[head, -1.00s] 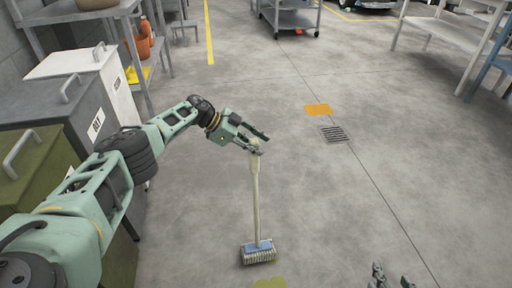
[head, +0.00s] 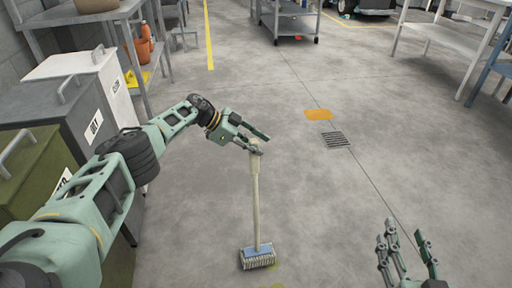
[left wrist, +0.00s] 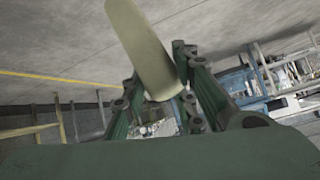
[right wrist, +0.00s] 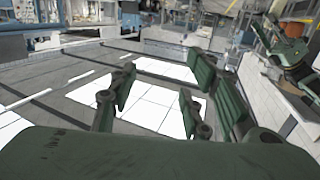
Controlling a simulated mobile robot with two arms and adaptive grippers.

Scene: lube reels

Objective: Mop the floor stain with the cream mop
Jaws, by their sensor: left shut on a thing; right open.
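The cream mop (head: 256,205) stands nearly upright in the head view, with a blue-topped, pale bristled head (head: 257,257) low at the floor. My left gripper (head: 259,144) is shut on the top of its handle. The cream handle (left wrist: 143,45) also shows between the fingers in the left wrist view. A yellow-green floor stain (head: 276,287) shows at the bottom edge, just in front of the mop head and mostly out of view. My right gripper (head: 405,245) is open and empty at the lower right; its spread fingers also show in the right wrist view (right wrist: 155,90).
Green, grey and white lidded bins (head: 85,75) line the left side. A shelf with orange containers (head: 145,45) stands behind them. An orange floor patch (head: 318,115) and a drain grate (head: 335,139) lie ahead. A grey cart (head: 290,20) stands far back. The middle floor is clear.

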